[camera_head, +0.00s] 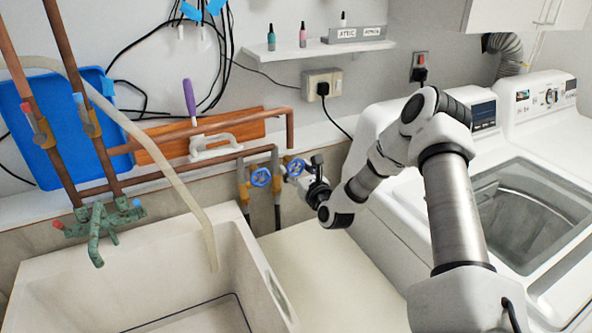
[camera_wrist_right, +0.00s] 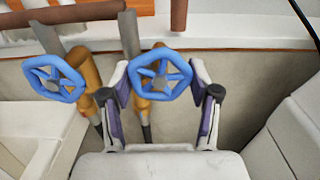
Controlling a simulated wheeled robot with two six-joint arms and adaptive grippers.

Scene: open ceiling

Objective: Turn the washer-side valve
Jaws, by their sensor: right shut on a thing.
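Two blue handwheel valves on brass stems hang from copper pipes at the wall between the sink and the white machines. The washer-side valve (camera_head: 296,167) is the right one, nearer the machines; it also shows in the right wrist view (camera_wrist_right: 160,78). The other blue valve (camera_head: 261,177) is just to its left, also seen in the right wrist view (camera_wrist_right: 54,78). My right gripper (camera_head: 306,172) reaches in from the right, its two fingers on either side of the right wheel, shut on its rim. The fingers partly hide that wheel in the head view. My left gripper is not in view.
A white sink (camera_head: 155,270) stands at the lower left, with a green tap (camera_head: 100,218) and a pale hose (camera_head: 165,160) above it. White laundry machines (camera_head: 545,125) stand at the right. A plug socket (camera_head: 322,85) with a black cable is above the valves.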

